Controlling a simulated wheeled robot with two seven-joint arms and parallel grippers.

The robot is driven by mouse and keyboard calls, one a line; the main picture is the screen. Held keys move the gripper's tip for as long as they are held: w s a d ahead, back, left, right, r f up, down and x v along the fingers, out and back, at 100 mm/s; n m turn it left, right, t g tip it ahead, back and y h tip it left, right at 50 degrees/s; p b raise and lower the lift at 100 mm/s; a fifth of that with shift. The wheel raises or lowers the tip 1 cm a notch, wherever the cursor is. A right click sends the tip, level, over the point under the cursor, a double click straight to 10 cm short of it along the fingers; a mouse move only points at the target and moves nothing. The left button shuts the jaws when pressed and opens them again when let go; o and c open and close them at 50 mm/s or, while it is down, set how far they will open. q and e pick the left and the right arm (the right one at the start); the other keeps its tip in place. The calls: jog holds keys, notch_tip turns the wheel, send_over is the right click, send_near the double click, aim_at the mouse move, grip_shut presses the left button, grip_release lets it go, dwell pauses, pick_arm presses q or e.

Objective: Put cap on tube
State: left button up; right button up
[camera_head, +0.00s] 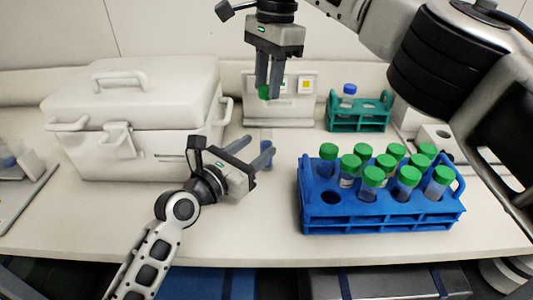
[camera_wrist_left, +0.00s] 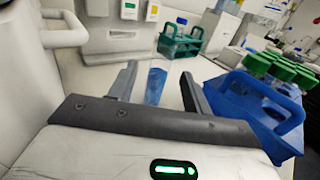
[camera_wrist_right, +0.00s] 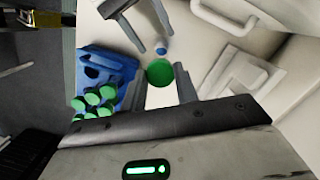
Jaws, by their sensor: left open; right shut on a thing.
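My right gripper (camera_head: 268,88) hangs fingers-down at the top middle, shut on a green cap (camera_head: 264,92). In the right wrist view the cap (camera_wrist_right: 160,72) shows round between the fingertips. My left gripper (camera_head: 264,153) is below it, open, its fingers pointing right and away. In the left wrist view a clear tube with blue content (camera_wrist_left: 155,86) stands between and beyond the left fingers, apparently without a cap; I cannot tell whether they touch it. In the right wrist view a small blue spot (camera_wrist_right: 162,49) shows beside the cap, near the left fingers.
A blue rack (camera_head: 380,220) with several green-capped tubes stands at the right. A teal rack (camera_head: 358,123) with a blue-capped tube is behind it. A large white case (camera_head: 135,125) stands at the left, and a white device (camera_head: 295,105) at the back. The front middle of the table is clear.

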pick_arm(q)
jog(key=shift+x, duration=2.15)
grip_shut()
pick_arm(e)
send_over(267, 127)
jog(key=shift+f, duration=2.5)
